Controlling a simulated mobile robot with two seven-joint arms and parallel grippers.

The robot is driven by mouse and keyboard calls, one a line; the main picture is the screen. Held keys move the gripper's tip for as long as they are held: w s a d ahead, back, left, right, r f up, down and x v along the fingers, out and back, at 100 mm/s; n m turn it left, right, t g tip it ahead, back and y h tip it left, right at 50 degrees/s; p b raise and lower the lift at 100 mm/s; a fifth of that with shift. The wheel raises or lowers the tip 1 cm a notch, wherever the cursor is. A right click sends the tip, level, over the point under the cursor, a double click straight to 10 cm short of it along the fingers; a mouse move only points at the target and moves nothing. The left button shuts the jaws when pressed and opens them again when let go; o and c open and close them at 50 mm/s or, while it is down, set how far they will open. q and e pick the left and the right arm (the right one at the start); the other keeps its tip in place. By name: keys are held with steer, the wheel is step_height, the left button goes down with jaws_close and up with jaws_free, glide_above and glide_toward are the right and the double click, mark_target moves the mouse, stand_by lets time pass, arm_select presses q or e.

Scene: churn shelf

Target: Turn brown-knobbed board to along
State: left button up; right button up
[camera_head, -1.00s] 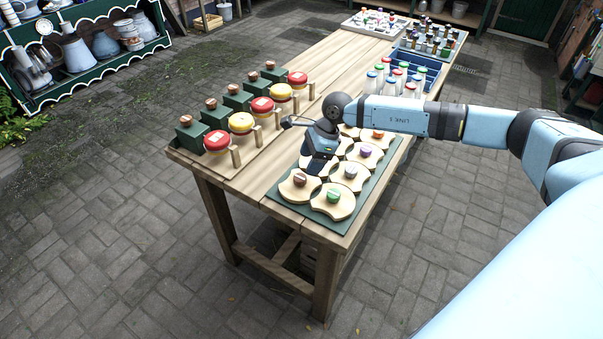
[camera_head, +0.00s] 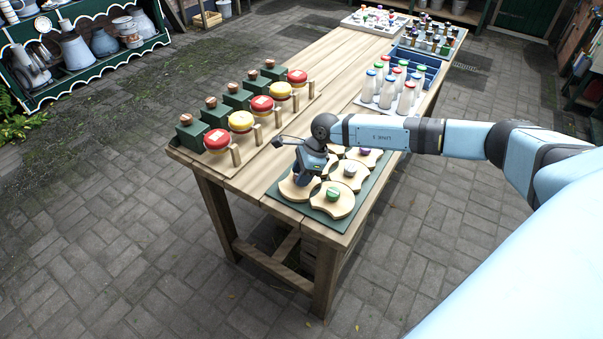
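The brown-knobbed board (camera_head: 293,190) is a pale wooden piece with scooped sides at the near left of a green mat (camera_head: 362,197). Its knob is hidden behind my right gripper (camera_head: 302,180). The gripper points down over the middle of this board, at or close above the knob. Its fingers are small and dark here, so I cannot tell whether they are open or shut on the knob. My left gripper is not in view.
Beside it are boards with a green knob (camera_head: 333,192), a grey knob (camera_head: 349,169) and a purple knob (camera_head: 365,152). My forearm hides others. Bottles (camera_head: 387,93) stand behind. Red and yellow round tops (camera_head: 241,121) line the left side.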

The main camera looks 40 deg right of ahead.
steer(key=shift+m, duration=0.3)
steer(key=m+t, duration=0.1)
steer(key=m, duration=0.1)
steer(key=m+p, duration=0.1)
steer(key=m, duration=0.1)
steer(key=shift+s+a+m+t+h, duration=0.15)
steer(key=shift+m+t+h, duration=0.15)
steer(key=shift+t+h, duration=0.1)
steer(key=m+h, duration=0.1)
steer(key=m, duration=0.2)
steer(key=shift+m+t, duration=0.3)
steer(key=shift+t, duration=0.1)
steer(key=m+h+b, duration=0.1)
steer(key=m+h, duration=0.1)
steer(key=m, duration=0.2)
steer(key=shift+a+f+m+b, duration=0.1)
steer(key=shift+a+m+b, duration=0.05)
steer(key=shift+m+b, duration=0.2)
steer(key=m+h+b, duration=0.2)
steer(key=m, duration=0.2)
steer(key=shift+m, duration=0.25)
steer(key=o, duration=0.9)
steer(key=shift+a+r, duration=0.1)
steer(key=shift+r, duration=0.1)
steer(key=b+v, duration=0.1)
steer(key=v, duration=1.2)
steer(key=shift+s+r, duration=0.15)
steer(key=shift+r, duration=0.15)
